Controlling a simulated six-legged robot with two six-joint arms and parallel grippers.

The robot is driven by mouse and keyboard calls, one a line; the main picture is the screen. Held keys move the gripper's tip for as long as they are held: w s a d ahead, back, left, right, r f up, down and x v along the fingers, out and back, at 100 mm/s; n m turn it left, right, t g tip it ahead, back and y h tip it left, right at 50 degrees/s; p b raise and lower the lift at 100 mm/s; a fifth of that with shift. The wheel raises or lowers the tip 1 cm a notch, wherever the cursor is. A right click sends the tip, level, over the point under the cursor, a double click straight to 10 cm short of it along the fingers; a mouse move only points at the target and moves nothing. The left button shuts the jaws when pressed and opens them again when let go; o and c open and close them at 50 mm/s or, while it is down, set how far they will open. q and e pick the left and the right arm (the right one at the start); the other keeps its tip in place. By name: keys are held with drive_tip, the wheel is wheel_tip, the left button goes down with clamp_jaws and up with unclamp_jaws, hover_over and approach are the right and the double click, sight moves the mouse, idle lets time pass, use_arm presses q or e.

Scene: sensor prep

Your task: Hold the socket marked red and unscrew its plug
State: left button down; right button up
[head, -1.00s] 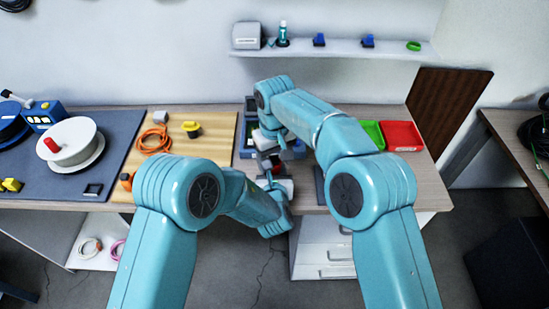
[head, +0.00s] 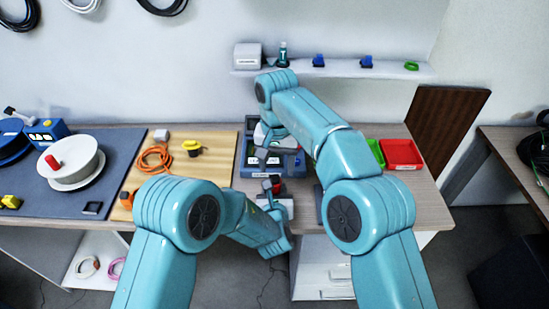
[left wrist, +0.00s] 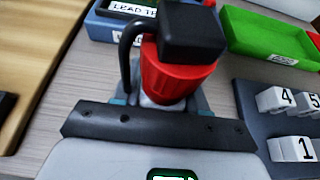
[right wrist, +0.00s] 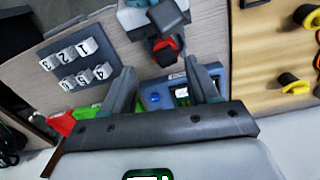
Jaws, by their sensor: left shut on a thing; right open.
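The red-marked socket (left wrist: 172,75) stands in front of my left gripper (left wrist: 160,102), which is shut on its grey lower part. A black blocky plug (left wrist: 192,32) with a dark cable loop at its left sits on the red part. The red part also shows in the head view (head: 277,190) and in the right wrist view (right wrist: 163,46). My right gripper (right wrist: 163,88) is open and empty, apart from the socket; its fingers point over a blue tray (head: 290,168). In the head view my right arm hides part of that tray.
A green bin (head: 375,150) and a red bin (head: 402,152) stand right of the tray. A dark board with numbered white blocks (right wrist: 75,62) lies on the table beside the socket. An orange cable (head: 155,158) and a yellow-black part (head: 193,147) lie on the wooden board at left.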

sight(275, 178)
drive_tip(key=r+m, duration=0.1)
drive_tip(key=m, duration=0.1)
drive_tip(key=shift+r+m, duration=0.15)
drive_tip(key=shift+m, duration=0.15)
drive_tip(key=shift+w+a+r, duration=0.15)
drive_tip(key=shift+w+a, duration=0.05)
drive_tip(key=shift+a+f, duration=0.1)
drive_tip(key=shift+f, duration=0.25)
wheel_tip(275, 178, down, 7)
drive_tip(key=shift+f, duration=0.1)
drive_tip(key=c, duration=1.1)
drive_tip(key=n, duration=0.5)
drive_tip(key=shift+n, duration=0.3)
drive_tip(key=n, duration=0.4)
